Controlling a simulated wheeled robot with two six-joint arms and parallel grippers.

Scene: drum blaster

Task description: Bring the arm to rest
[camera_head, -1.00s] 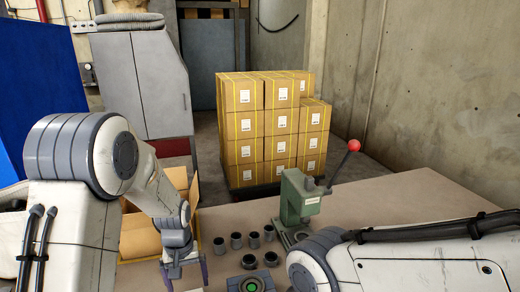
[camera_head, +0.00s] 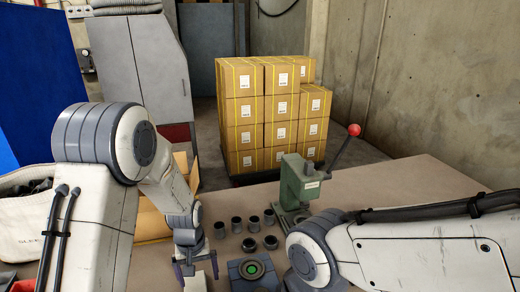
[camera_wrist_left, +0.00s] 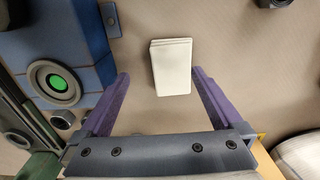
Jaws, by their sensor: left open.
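My left gripper (camera_head: 197,272) points down over the table, its two purple fingers apart. A small white block (camera_head: 196,283) shows near the fingers at the bottom of the head view. In the left wrist view, the white block (camera_wrist_left: 171,67) lies on the table, ahead of and between the open fingers (camera_wrist_left: 163,78), with gaps at both sides. My left arm (camera_head: 110,150) is bent at the elbow. My right arm (camera_head: 400,255) crosses the lower right; its gripper is out of view.
A blue-grey fixture with a green button (camera_head: 252,267) stands right of the left gripper. Several dark cups (camera_head: 236,226) and a green lever press (camera_head: 300,187) stand behind it. An open cardboard box (camera_head: 181,162) is beside my left forearm. The right rear tabletop (camera_head: 400,180) is clear.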

